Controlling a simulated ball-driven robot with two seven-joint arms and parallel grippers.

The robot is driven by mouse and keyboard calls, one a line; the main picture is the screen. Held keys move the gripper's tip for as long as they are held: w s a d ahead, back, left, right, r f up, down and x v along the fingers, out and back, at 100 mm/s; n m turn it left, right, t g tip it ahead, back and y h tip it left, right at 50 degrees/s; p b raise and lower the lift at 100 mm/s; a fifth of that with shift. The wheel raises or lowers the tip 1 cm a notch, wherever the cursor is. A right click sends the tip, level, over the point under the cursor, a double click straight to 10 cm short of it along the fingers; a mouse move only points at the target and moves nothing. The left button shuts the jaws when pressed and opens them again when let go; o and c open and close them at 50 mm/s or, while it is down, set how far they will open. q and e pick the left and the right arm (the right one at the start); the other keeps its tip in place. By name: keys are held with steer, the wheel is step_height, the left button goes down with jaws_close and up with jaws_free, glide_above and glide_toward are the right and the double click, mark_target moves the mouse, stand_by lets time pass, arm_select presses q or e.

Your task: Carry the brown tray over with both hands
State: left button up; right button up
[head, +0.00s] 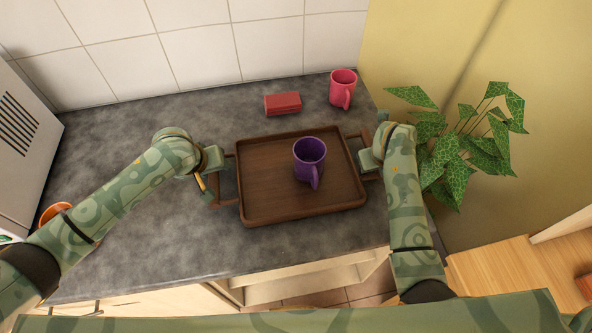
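The brown tray (270,203) is a wooden rectangle with a raised rim and a handle at each short side. It lies on or just above the grey counter, slightly rotated. A purple mug (309,158) stands upright in it, right of the middle. My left gripper (217,182) is at the tray's left handle. My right gripper (370,162) is at the tray's right handle. The fingers of both are small and partly hidden by my own wrists, so I cannot tell whether they are closed on the handles.
A red box (283,103) and a pink mug (343,89) stand behind the tray. A leafy plant (463,140) is right of my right arm. An orange bowl-like object (54,211) is partly hidden by my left arm.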

arm_select(q)
jaws_close()
arm_select(e)
jaws_close()
arm_select(q)
steer(key=shift+r, duration=0.15)
arm_select(e)
steer(key=shift+r, duration=0.2)
